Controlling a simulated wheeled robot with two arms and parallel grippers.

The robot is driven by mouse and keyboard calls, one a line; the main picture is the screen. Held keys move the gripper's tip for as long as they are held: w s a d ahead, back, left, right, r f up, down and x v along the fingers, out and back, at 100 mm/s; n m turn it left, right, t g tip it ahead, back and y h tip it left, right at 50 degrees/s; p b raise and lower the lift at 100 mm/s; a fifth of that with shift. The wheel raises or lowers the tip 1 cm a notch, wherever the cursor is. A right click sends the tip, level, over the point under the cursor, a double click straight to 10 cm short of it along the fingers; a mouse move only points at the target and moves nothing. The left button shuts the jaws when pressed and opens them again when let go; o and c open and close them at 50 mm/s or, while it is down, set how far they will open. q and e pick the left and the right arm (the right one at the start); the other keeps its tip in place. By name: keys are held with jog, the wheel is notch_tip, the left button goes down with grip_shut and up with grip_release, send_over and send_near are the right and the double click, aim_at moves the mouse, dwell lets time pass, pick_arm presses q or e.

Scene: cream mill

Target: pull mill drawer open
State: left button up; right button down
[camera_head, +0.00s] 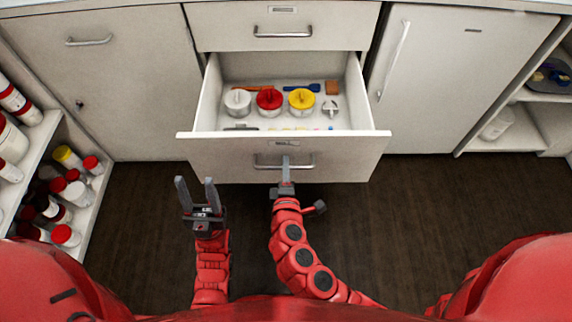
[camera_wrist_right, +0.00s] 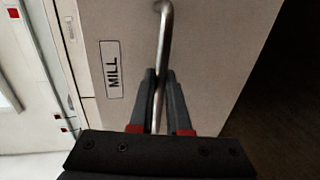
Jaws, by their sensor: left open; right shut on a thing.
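The mill drawer (camera_head: 233,158) is a white drawer pulled well out of the cabinet in the head view. Its front bears a metal bar handle (camera_head: 300,167). In the right wrist view a label reading MILL (camera_wrist_right: 112,70) sits beside the handle (camera_wrist_right: 166,30). My right gripper (camera_head: 285,168) is shut on the handle; the right wrist view shows its fingers (camera_wrist_right: 160,95) around the bar. My left gripper (camera_head: 196,188) is open and empty, in front of and left of the drawer front, apart from it.
Inside the drawer are lidded jars, white (camera_head: 237,103), red (camera_head: 269,101) and yellow (camera_head: 302,101), plus small tools. A closed drawer (camera_head: 225,30) is above. Shelves with bottles (camera_head: 75,190) stand at the left. The dark floor at right is clear.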

jog(key=c, duration=0.9)
grip_release()
jog(key=shift+v, duration=8.7)
